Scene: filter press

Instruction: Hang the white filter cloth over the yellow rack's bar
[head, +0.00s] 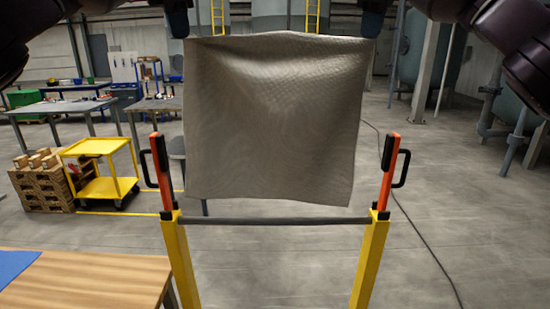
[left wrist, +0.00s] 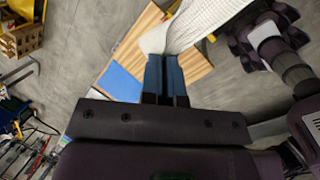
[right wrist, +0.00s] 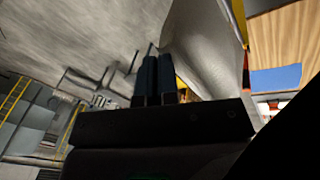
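The filter cloth (head: 275,120), greyish white in the head view, hangs spread out by its two upper corners. My left gripper (head: 180,34) is shut on its upper left corner; its fingers (left wrist: 166,62) show closed at the cloth in the left wrist view. My right gripper (head: 371,35) is shut on the upper right corner; its fingers (right wrist: 153,62) show closed beside the cloth (right wrist: 205,45) in the right wrist view. The yellow rack (head: 178,262) has a dark horizontal bar (head: 275,221). The cloth's lower edge appears just above the bar, apart from it in the picture.
Orange posts with black handles (head: 162,165) (head: 391,165) rise at both rack ends. A wooden table (head: 110,275) with a blue sheet (head: 14,264) stands at front left. A yellow cart (head: 103,175) and stacked boxes are farther left. A cable lies on the floor at right.

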